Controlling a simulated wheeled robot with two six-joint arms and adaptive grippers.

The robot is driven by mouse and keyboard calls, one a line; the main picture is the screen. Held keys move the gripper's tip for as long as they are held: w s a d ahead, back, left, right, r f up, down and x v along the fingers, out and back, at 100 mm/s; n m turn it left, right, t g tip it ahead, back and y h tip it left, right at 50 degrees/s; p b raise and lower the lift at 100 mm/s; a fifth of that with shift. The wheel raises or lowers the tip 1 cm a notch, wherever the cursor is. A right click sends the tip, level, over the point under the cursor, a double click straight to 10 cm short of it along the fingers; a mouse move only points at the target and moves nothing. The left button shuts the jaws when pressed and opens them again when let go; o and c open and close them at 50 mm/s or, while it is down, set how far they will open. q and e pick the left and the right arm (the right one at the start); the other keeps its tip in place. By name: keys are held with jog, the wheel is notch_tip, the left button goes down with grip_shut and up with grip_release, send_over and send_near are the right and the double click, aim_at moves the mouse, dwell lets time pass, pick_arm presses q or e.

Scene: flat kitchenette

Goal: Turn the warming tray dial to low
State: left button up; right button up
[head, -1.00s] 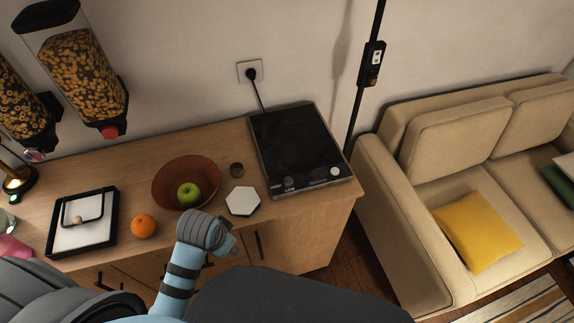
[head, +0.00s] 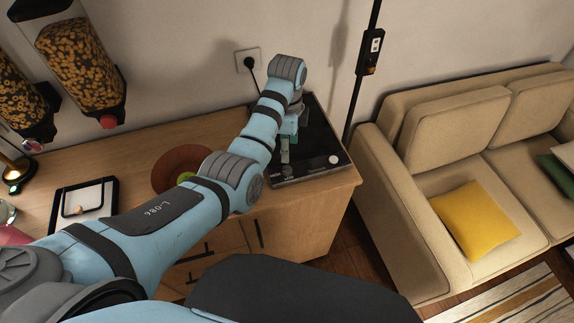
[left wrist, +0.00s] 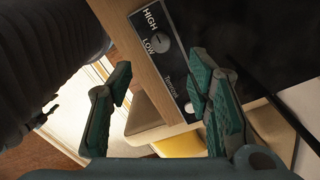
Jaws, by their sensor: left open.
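The warming tray (head: 318,145) is a flat black unit at the right end of the wooden counter. Its dial (left wrist: 160,42) is a round grey knob on the front strip, beside the words HIGH and LOW in the left wrist view. I cannot clearly tell which word its mark points to. My left gripper (head: 285,152) hangs above the tray's front left part and obscures the dial area in the head view. In the left wrist view the gripper (left wrist: 161,82) has its fingers spread and empty, with the dial beyond them, apart from both. My right gripper is not in view.
A white round knob (head: 333,159) sits at the strip's right. A brown bowl (head: 167,172) is partly behind my left arm. A dark pole (head: 358,100) and beige sofa (head: 400,200) stand to the right.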

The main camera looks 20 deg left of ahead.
aim_at(287, 169)
pick_arm(q)
notch_tip(287, 169, down, 10)
jog(key=shift+w+r+b, duration=0.1)
jog(key=shift+r+b, duration=0.1)
jog(key=shift+b, duration=0.9)
grip_shut()
